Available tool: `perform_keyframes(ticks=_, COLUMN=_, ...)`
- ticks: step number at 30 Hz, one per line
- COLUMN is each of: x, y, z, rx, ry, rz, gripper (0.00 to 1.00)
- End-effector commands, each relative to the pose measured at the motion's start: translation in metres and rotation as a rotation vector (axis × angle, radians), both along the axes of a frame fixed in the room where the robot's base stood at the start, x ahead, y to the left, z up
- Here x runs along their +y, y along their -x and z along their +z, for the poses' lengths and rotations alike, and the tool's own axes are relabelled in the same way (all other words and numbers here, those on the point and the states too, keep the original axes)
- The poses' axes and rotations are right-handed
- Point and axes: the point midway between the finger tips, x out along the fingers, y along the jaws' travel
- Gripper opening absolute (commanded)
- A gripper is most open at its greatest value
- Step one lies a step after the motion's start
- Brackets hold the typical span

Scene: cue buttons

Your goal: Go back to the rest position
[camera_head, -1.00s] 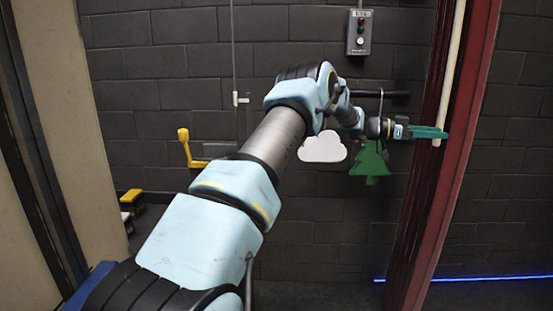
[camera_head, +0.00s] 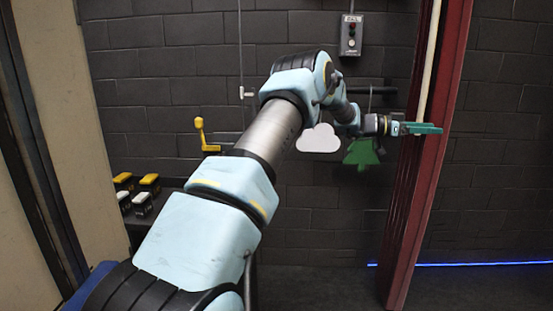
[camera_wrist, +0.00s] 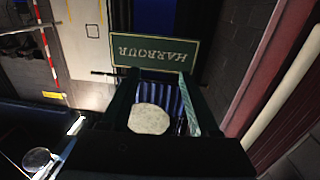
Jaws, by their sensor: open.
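My arm reaches from the bottom left of the head view toward the right. My gripper (camera_head: 418,128) is at its far end, with green fingers pointing right. It is open, and I see nothing held in it. In the picture the fingers overlap the dark red post (camera_head: 432,165) and the pale vertical pipe (camera_head: 430,60); I cannot tell whether they touch. In the wrist view a pale round thing (camera_wrist: 150,118) and blue striped cloth (camera_wrist: 172,95) show beyond the dark green shapes near the camera.
A grey control box (camera_head: 350,35) hangs on the dark block wall. A white cloud (camera_head: 320,139) and green tree (camera_head: 361,153) show beside my arm. A yellow lever (camera_head: 202,135) and several yellow and white buttons (camera_head: 142,203) are at left. The wrist view shows a HARBOUR sign (camera_wrist: 155,53).

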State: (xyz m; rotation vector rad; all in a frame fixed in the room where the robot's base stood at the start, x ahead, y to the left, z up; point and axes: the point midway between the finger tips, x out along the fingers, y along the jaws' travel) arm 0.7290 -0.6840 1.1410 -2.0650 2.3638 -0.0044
Motion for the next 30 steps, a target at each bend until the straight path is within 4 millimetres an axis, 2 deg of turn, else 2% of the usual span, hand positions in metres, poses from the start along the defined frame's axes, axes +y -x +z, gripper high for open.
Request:
perform_keyframes(ticks=8, x=0.031, y=-0.036, z=0.014, rx=-0.002, ry=-0.028, rz=0.23, gripper=0.62)
perform_keyframes(ticks=11, x=0.055, y=-0.054, z=0.015, rx=0.004, ry=-0.059, rz=0.357, gripper=0.62)
perform_keyframes(ticks=14, x=0.088, y=-0.071, z=0.014, rx=0.016, ry=-0.109, rz=0.504, gripper=0.62)
perform_keyframes(ticks=17, x=0.138, y=-0.086, z=0.007, rx=0.042, ry=-0.194, rz=0.685, gripper=0.62)
perform_keyframes(ticks=18, x=0.163, y=-0.088, z=0.001, rx=0.059, ry=-0.239, rz=0.763, gripper=0.62)
perform_keyframes(ticks=20, x=0.204, y=-0.088, z=-0.01, rx=0.091, ry=-0.317, rz=0.878, gripper=0.62)
perform_keyframes(ticks=22, x=0.253, y=-0.079, z=-0.025, rx=0.14, ry=-0.417, rz=0.999, gripper=0.62)
perform_keyframes(ticks=24, x=0.298, y=-0.063, z=-0.041, rx=0.196, ry=-0.517, rz=1.097, gripper=0.62)
perform_keyframes(ticks=26, x=0.335, y=-0.043, z=-0.055, rx=0.25, ry=-0.601, rz=1.168, gripper=0.62)
perform_keyframes(ticks=27, x=0.358, y=-0.027, z=-0.064, rx=0.29, ry=-0.658, rz=1.209, gripper=0.62)
perform_keyframes(ticks=29, x=0.391, y=-0.001, z=-0.078, rx=0.355, ry=-0.742, rz=1.26, gripper=0.62)
perform_keyframes(ticks=30, x=0.41, y=0.018, z=-0.087, rx=0.401, ry=-0.795, rz=1.286, gripper=0.62)
